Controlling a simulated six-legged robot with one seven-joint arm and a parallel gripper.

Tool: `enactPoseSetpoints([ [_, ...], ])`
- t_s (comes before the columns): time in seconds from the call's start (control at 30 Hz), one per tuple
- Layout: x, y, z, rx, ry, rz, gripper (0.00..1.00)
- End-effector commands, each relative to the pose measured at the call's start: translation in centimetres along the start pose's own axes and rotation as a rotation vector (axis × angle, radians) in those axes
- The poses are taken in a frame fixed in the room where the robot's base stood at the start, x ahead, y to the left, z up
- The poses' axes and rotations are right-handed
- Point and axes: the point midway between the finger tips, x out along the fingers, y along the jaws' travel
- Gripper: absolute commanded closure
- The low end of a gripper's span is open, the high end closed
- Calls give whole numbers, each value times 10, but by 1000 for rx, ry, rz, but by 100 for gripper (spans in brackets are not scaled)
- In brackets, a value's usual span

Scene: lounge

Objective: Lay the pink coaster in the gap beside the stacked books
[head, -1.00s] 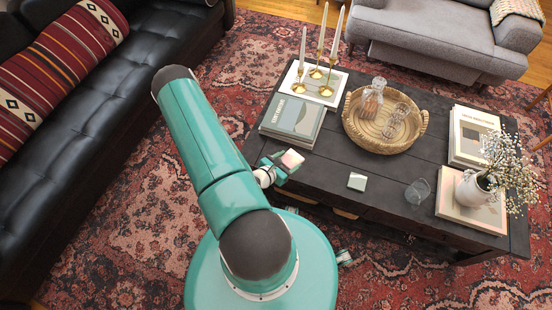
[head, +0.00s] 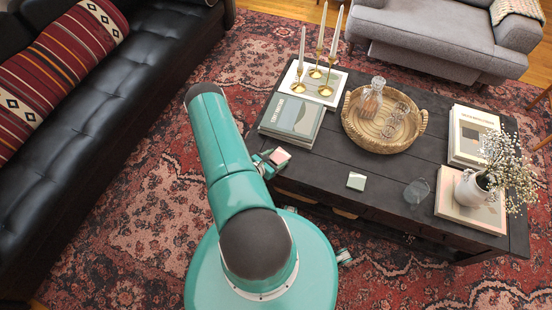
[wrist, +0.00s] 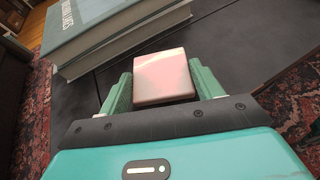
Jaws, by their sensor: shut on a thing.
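The pink coaster (head: 279,156) is a small pale pink square. My gripper (head: 270,160) is shut on it at the near left edge of the dark coffee table (head: 330,178). In the wrist view the coaster (wrist: 163,77) sits between the two green fingers of my gripper (wrist: 162,88). The stacked books (head: 293,120) lie at the table's left, just beyond the coaster. In the wrist view the stacked books (wrist: 110,35) are close to the coaster at upper left. I cannot tell whether the coaster touches the table.
A wicker tray (head: 424,120) holds a decanter and glasses. Candlesticks (head: 316,72) stand on a white book behind. A pale green coaster (head: 357,181) and a glass (head: 417,191) are to the right. More books (head: 470,140) and a flower vase (head: 474,188) fill the right end. Bare tabletop lies between.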

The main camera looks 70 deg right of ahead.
Motion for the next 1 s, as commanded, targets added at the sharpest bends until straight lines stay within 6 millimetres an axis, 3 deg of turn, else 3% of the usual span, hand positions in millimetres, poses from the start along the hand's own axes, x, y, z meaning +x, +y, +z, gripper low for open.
enactPoseSetpoints([
  [0.2, 1, 0, -2, -1, -1, 2, 62],
  [0.23, 1, 0, -3, -1, 0, 1, 33],
  [0.33, 1, 0, -3, 0, 0, 1, 13],
  [0.7, 0, 0, 1, 1, 0, -1, 13],
  [0.87, -22, 1, 0, -4, 1, 4, 13],
  [1.0, -53, 2, 0, -4, 1, 6, 13],
])
